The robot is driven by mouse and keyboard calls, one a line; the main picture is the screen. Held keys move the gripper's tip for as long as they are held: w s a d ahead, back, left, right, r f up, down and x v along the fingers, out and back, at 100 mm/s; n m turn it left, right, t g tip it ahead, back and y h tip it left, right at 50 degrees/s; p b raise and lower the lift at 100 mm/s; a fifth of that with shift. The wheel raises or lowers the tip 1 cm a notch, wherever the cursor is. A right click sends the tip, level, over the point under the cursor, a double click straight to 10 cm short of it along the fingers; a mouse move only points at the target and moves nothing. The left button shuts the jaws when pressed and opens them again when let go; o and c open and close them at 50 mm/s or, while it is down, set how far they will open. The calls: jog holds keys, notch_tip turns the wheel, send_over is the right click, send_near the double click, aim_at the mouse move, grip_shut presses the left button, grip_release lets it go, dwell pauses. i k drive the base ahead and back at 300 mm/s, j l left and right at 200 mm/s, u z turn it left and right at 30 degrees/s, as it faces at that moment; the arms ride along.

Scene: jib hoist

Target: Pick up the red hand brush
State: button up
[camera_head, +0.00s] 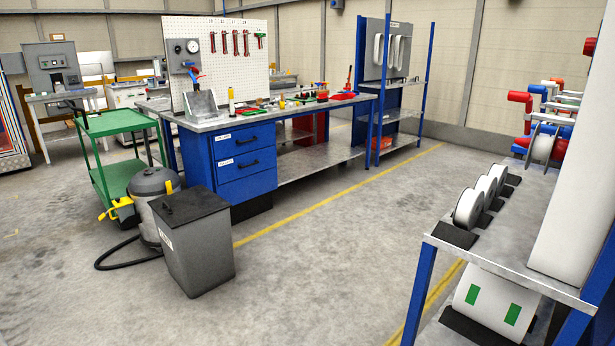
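A blue workbench (222,137) with a grey top stands in the middle distance. A small red thing (344,95) lies near the right end of its top, with a thin red upright part above it. It may be the red hand brush, but it is too small to tell. Other small red, green and yellow items lie along the bench top. My gripper is not in view.
A grey bin (195,245), a vacuum cleaner (150,187) with its hose on the floor, and a green cart (112,122) stand before the bench's left end. A metal-topped rack (490,250) with white rolls fills the right foreground. The floor (320,250) between is clear.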

aim_at(323, 97)
jog(key=i, duration=6.3)
jog(key=i+j+z, duration=0.1)
jog(key=i+z, duration=0.25)
jog(key=i, duration=1.2)
